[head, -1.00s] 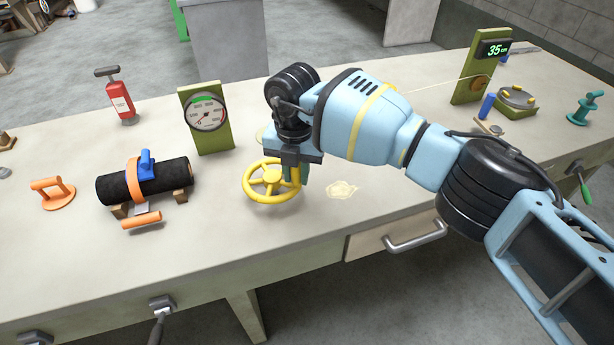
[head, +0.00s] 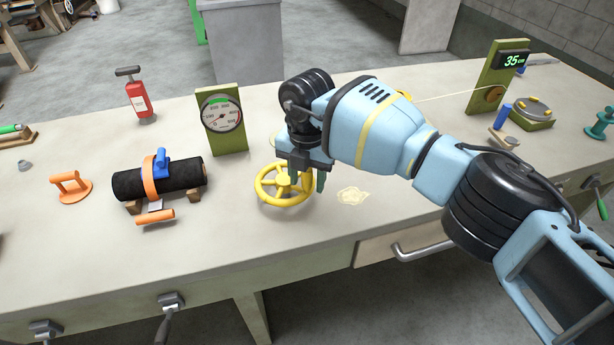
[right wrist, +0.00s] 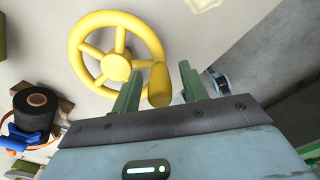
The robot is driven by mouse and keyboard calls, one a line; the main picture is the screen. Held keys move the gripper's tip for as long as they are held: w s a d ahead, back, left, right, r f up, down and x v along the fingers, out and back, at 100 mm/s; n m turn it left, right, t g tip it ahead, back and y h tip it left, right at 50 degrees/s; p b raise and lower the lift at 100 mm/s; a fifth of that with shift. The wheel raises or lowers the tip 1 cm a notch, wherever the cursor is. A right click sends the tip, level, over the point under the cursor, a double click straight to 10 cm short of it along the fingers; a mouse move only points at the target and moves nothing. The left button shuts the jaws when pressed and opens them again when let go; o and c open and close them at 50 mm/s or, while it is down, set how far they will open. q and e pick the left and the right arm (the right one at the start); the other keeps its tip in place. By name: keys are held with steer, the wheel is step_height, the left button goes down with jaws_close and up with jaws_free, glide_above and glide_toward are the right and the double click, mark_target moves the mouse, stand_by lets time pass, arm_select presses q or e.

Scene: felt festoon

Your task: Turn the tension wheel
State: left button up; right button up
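The yellow tension wheel (head: 284,185) lies on the bench in the middle of the head view, with spokes, a round hub and an upright handle knob on its rim. It also shows in the right wrist view (right wrist: 117,66). My right gripper (head: 312,183) is over the wheel's right side and hides part of the rim. In the right wrist view its two green fingers (right wrist: 160,88) are apart, with the knob (right wrist: 159,87) between them and gaps visible on both sides. I cannot tell whether either finger touches it. My left gripper is out of view.
A gauge (head: 222,117) on a green board stands behind the wheel. A black roll (head: 190,174) with an orange strap lies to its left. A red extinguisher (head: 138,97) stands farther back. A display (head: 512,61) reads 35 at the right.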

steer(key=shift+r, duration=3.9)
steer(key=shift+f, duration=0.1)
